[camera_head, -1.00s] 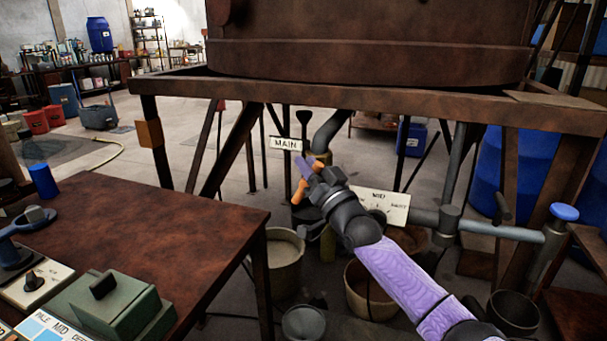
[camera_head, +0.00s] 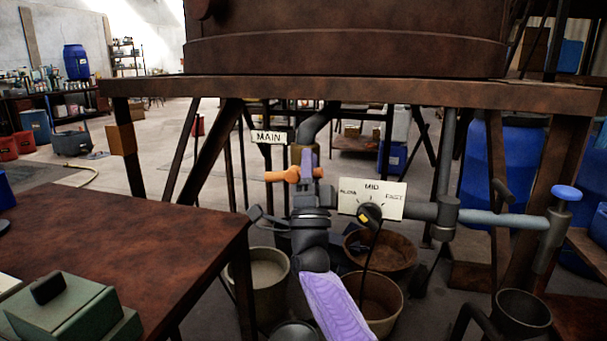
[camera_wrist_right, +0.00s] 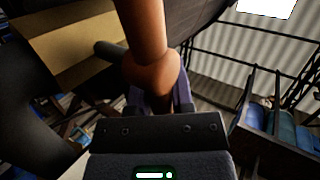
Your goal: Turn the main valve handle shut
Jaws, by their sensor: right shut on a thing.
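The main valve handle (camera_head: 282,176) is an orange bar that lies level across the pipe under the MAIN sign (camera_head: 268,137) in the head view. My right gripper (camera_head: 306,165) reaches up to it from below with its purple fingers, shut on the handle. In the right wrist view the orange handle (camera_wrist_right: 148,62) runs down between the purple fingers (camera_wrist_right: 160,98). The gripper hides part of the valve behind it. My left gripper is not in view.
A selector dial (camera_head: 369,214) on a SLOW, MID, FAST plate sits just right of my right gripper. A rusty table (camera_head: 130,240) stands at the left. Buckets (camera_head: 259,275) stand below, and the vat's steel frame (camera_head: 340,92) crosses above.

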